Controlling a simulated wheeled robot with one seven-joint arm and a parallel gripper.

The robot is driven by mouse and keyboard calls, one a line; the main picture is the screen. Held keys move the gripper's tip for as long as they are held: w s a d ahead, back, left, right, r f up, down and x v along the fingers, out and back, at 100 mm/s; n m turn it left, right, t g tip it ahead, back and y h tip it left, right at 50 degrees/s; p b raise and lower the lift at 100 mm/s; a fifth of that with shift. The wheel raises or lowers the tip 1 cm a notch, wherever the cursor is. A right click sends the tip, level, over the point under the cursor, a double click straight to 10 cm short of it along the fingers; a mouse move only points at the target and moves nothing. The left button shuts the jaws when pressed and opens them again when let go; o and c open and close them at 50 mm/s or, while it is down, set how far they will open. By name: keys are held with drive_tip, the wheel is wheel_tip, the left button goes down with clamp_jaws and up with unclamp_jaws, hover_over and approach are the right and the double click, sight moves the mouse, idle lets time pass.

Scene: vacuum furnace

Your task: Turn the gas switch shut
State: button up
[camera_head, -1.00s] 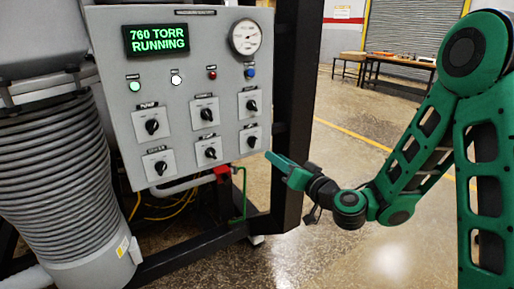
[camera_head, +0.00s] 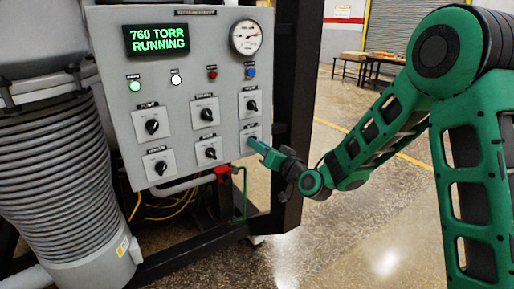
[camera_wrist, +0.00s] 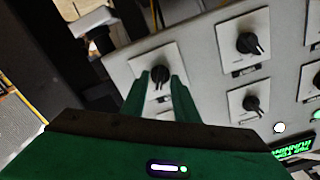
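The grey control panel (camera_head: 180,100) carries several black rotary switches on pale square plates. Their labels are too blurred to read, so I cannot tell by name which is the gas switch. My gripper (camera_head: 251,141) is at the lower-right switch and hides most of it in the head view. In the wrist view my gripper (camera_wrist: 161,76) has its two green fingers apart, one on each side of that switch's black knob (camera_wrist: 160,73). I cannot tell whether either finger touches the knob.
A lit display (camera_head: 157,39) reads 760 TORR RUNNING, beside a round gauge (camera_head: 245,37). Other knobs sit close by, such as the lower-middle one (camera_head: 210,153). A dark frame post (camera_head: 294,80) stands right of the panel. Open floor (camera_head: 360,215) lies right.

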drive_tip(key=shift+w, duration=0.1)
clamp_jaws()
drive_tip(key=shift+a+n, duration=0.15)
drive_tip(key=shift+n, duration=0.15)
drive_tip(key=shift+f+n, duration=0.15)
drive_tip(key=shift+n, duration=5.65)
